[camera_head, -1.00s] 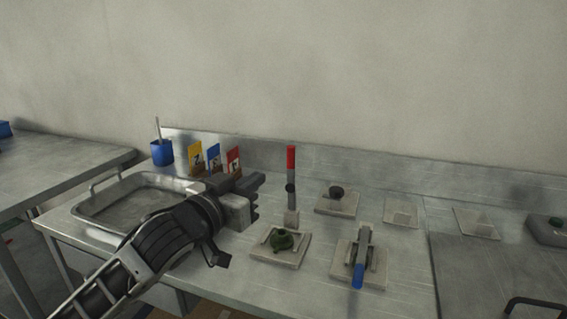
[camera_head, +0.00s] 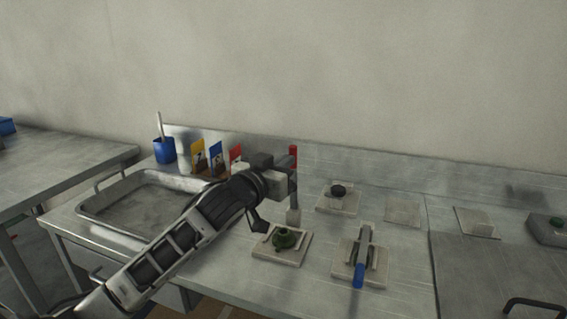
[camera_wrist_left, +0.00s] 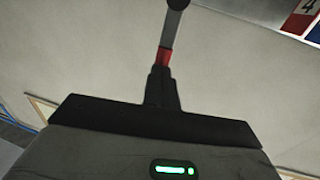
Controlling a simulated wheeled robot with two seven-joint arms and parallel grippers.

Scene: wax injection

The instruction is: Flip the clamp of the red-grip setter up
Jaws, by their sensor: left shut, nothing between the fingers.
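The red-grip setter stands with its lever upright. In the head view its red grip (camera_head: 293,152) shows above my left gripper (camera_head: 287,182), and its pale lower block (camera_head: 293,216) shows below; the middle of the lever is mostly hidden behind the gripper. My left gripper is shut and empty, level with the upper lever. In the left wrist view, the red grip (camera_wrist_left: 165,57) is just beyond the shut fingertips (camera_wrist_left: 160,74), with the grey lever bar (camera_wrist_left: 170,36) and a dark pivot (camera_wrist_left: 178,4) farther off. I cannot tell whether they touch.
A blue-grip setter (camera_head: 358,275) lies on a plate to the right. A green part on a pale plate (camera_head: 268,255) is in front. A black knob (camera_head: 338,191) sits behind. The sink (camera_head: 95,209), blue cup (camera_head: 164,150) and several coloured cards (camera_head: 215,150) are left.

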